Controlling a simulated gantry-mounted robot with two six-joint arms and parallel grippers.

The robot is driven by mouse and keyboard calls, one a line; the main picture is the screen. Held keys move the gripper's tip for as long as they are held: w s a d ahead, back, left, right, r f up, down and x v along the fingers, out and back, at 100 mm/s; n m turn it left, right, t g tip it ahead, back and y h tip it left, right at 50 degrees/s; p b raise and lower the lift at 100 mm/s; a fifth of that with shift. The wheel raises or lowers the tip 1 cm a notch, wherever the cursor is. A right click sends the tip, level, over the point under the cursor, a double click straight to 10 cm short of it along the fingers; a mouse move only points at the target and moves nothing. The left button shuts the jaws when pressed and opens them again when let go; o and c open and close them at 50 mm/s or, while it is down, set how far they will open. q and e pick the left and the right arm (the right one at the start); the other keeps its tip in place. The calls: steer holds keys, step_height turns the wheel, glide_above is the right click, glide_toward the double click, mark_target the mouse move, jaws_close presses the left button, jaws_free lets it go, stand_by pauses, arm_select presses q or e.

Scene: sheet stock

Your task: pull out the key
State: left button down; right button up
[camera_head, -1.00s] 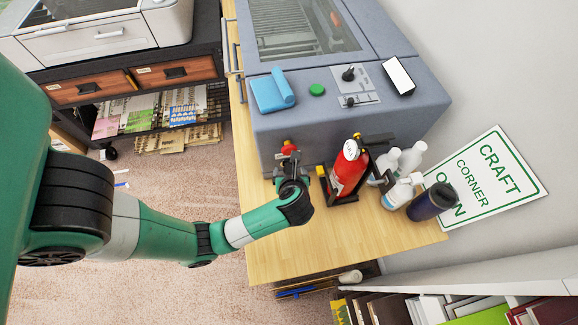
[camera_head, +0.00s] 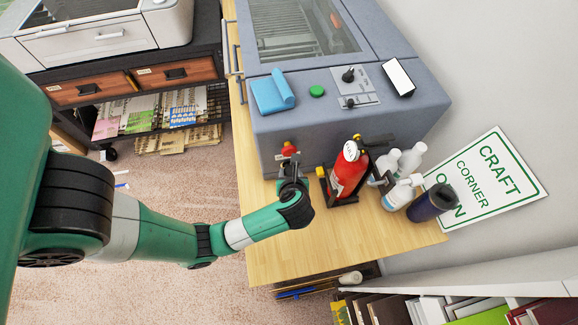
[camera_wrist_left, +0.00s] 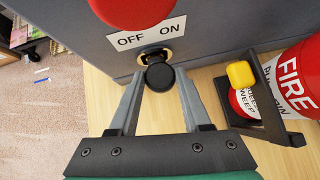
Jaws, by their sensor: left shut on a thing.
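The key (camera_wrist_left: 160,77) shows in the left wrist view as a round black head in front of the lock (camera_wrist_left: 153,56), below the OFF/ON label (camera_wrist_left: 148,38). Its shaft is mostly hidden behind the head, so I cannot tell how deep it sits in the lock. My left gripper (camera_head: 290,162) is at the front of the grey machine (camera_head: 330,125). In the left wrist view its fingers (camera_wrist_left: 160,80) are shut on the key's head, one on each side. My right gripper is not in view.
A red knob (camera_head: 289,149) is just above the lock. A fire extinguisher (camera_head: 348,172) in a black bracket stands close to the right of my left gripper. White bottles (camera_head: 397,194) and a dark blue cup (camera_head: 431,203) stand further right. The wooden tabletop (camera_head: 275,255) nearer the front is clear.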

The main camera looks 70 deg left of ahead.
arm_select(q)
steer(key=shift+s+d, duration=0.15)
steer(key=shift+d, duration=1.25)
steer(key=shift+s+d, duration=0.1)
steer(key=shift+d, duration=1.25)
